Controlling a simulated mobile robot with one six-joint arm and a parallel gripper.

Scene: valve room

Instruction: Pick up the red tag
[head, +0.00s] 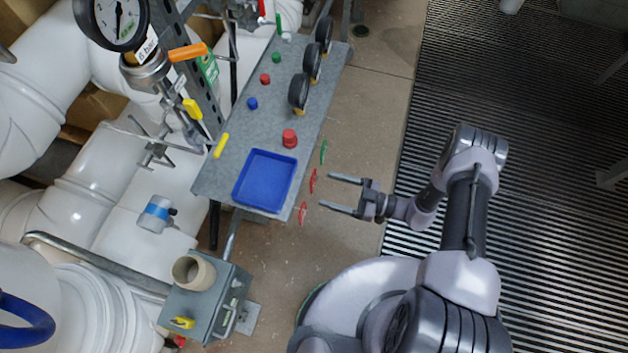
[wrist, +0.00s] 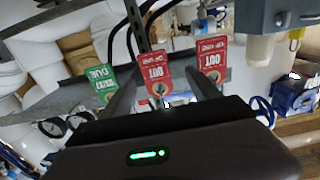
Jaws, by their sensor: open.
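Two red tags hang at the shelf's right edge in the head view: an upper one (head: 313,181) and a lower one (head: 302,213). In the wrist view one red tag (wrist: 154,70) shows between my fingers, and the other red tag (wrist: 212,58) is to its right, partly behind the right finger. Their lettering reads upside down. My gripper (head: 327,191) is open and empty, its fingers pointing left at the tags with a small gap in the head view. In the wrist view the gripper (wrist: 160,75) has a finger on each side of the middle tag.
A green tag (head: 323,152) hangs beside the red ones; it is left in the wrist view (wrist: 102,84). The grey shelf (head: 222,172) carries a blue tray (head: 265,180), a red knob (head: 289,138) and several gauges. A grey box (head: 205,300) stands below.

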